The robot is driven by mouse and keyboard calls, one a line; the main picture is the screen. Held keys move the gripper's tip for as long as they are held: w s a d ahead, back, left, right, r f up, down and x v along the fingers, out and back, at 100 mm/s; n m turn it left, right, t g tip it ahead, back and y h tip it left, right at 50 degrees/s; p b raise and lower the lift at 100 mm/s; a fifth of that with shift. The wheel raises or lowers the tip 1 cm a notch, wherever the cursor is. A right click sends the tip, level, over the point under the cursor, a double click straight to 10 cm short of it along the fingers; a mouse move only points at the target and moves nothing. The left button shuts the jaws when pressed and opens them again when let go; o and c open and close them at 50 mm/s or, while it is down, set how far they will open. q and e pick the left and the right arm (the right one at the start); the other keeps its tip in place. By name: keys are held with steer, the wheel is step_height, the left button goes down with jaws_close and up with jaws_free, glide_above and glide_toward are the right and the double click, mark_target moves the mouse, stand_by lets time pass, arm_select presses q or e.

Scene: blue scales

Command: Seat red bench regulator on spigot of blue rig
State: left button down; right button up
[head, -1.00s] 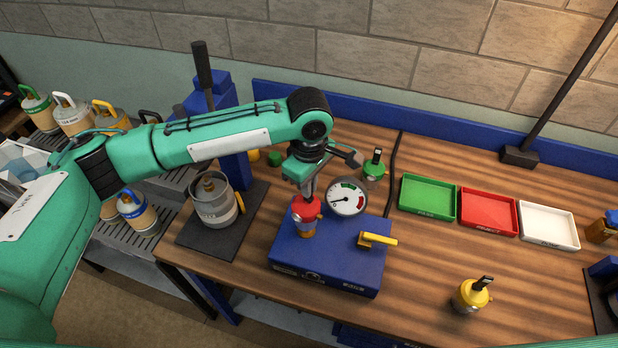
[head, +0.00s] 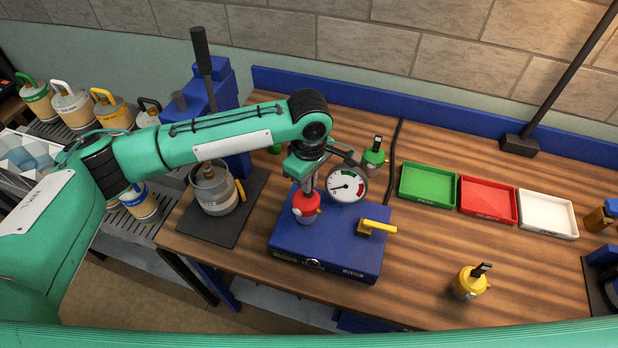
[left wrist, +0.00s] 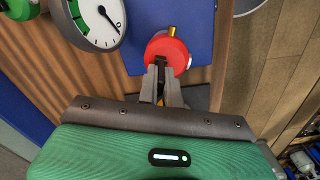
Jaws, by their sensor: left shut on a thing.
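The red bench regulator (head: 306,203) is upright over the left part of the blue rig (head: 345,260). My left gripper (head: 308,184) comes down from above and is shut on its top. In the left wrist view the fingertips (left wrist: 161,76) grip the black top piece of the red regulator (left wrist: 168,46). The spigot is hidden beneath the regulator, so I cannot tell whether the regulator is fully down on it. The rig carries a round gauge (head: 346,185) and a yellow lever (head: 378,227). My right gripper is not in view.
A green-topped regulator (head: 374,157) stands behind the gauge and a yellow one (head: 469,282) stands front right. Green (head: 428,185), red (head: 488,201) and white (head: 547,213) trays lie to the right. A grey canister (head: 213,190) stands left on a dark mat.

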arm_select(q)
steer(key=c, duration=1.5)
jaws_free()
step_height(320, 180, up, 14)
steer(key=b, duration=0.3)
steer(key=shift+b, duration=0.4)
steer(key=shift+f, duration=0.1)
